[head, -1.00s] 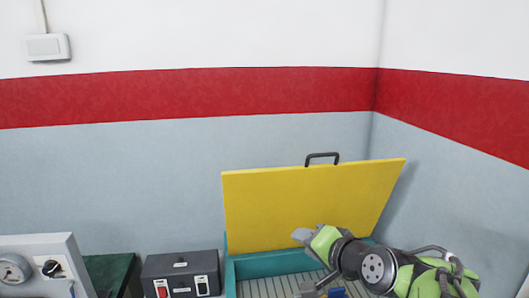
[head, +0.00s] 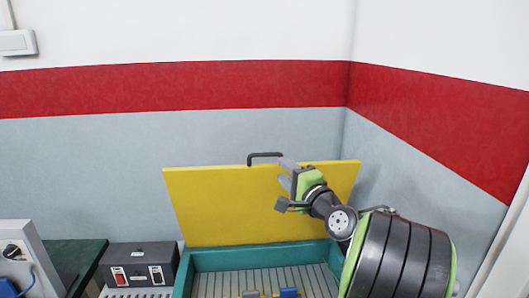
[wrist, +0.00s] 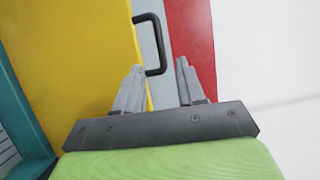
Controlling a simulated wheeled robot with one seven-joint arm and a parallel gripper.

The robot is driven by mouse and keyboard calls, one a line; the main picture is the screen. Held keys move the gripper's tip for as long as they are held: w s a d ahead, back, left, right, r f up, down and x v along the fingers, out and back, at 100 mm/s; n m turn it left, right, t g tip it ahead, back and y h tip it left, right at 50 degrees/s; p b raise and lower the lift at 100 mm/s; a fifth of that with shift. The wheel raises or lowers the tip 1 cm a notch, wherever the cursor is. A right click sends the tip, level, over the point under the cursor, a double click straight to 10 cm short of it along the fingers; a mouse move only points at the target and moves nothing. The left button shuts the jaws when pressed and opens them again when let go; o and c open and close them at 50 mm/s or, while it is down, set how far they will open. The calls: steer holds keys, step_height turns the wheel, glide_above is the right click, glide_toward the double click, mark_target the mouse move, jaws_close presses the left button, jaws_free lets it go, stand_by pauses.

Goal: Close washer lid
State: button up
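The washer's yellow lid (head: 215,205) stands raised, tilted up at the back of the teal washer tub (head: 215,260). A black handle (head: 264,155) sits on the lid's top edge. It also shows in the wrist view (wrist: 162,45), just beyond my fingertips. My gripper (head: 286,173) is in front of the lid's upper part, just right of the handle. In the wrist view my gripper (wrist: 159,66) is open, with an empty gap between its fingers. The handle's lower end appears in line with that gap; I cannot tell whether anything touches.
Small blue (head: 289,293) and grey items lie on the slatted floor inside the tub. A dark switch box (head: 140,262) stands left of the tub. A grey panel with a knob (head: 15,255) is at far left. Walls close in behind and on the right.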

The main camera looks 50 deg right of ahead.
mark_target(268, 156)
steer(key=p+x, duration=0.2)
steer(key=x, duration=0.7)
steer(key=shift+w+d+r, duration=0.1)
steer(key=shift+w+r, duration=0.05)
steer(key=shift+w, duration=0.15)
steer(key=shift+w+d, duration=0.2)
steer(key=shift+w, duration=0.2)
jaws_close()
